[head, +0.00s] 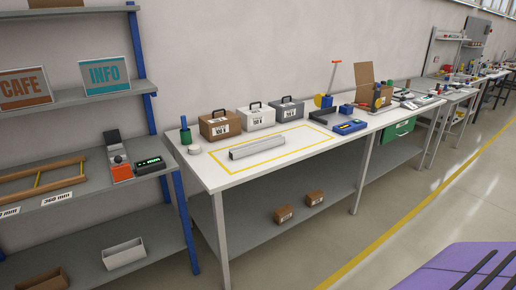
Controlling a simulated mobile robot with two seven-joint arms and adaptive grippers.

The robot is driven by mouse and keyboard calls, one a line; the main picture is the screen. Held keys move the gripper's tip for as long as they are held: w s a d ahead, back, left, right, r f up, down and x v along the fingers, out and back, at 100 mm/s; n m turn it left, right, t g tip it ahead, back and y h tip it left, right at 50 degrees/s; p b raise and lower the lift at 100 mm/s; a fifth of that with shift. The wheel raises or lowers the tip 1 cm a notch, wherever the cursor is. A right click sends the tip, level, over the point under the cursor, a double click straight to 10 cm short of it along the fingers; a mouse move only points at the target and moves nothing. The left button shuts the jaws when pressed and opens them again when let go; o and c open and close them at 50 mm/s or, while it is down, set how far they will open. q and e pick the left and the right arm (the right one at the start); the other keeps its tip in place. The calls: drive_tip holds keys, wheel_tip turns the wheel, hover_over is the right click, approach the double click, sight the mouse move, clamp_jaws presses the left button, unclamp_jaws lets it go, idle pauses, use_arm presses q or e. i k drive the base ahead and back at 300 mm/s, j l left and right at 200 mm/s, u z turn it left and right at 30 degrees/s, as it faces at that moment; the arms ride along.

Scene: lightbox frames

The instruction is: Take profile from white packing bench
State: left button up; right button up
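A grey profile (258,147), a short straight bar, lies on the white packing bench (232,179) in the head view. It lies inside a yellow outlined rectangle on the bench top, nearer its left end. Nothing touches it from above. Neither of my grippers is in view.
Behind the profile stand a brown case (220,125), a white case (257,117) and a grey case (286,109). Grey shelving (85,193) with a blue post adjoins the left end. The floor in front is clear.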

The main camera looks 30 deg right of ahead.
sight(240, 152)
drive_tip(key=i+l, duration=0.15)
drive_tip(key=l, duration=0.25)
drive_tip(key=i+l, duration=0.1)
drive_tip(key=l, duration=0.3)
drive_tip(key=i+l, duration=0.15)
drive_tip(key=l, duration=0.25)
drive_tip(key=i+l, duration=0.15)
drive_tip(key=l, duration=0.25)
drive_tip(key=i+l, duration=0.1)
drive_tip(key=l, duration=0.3)
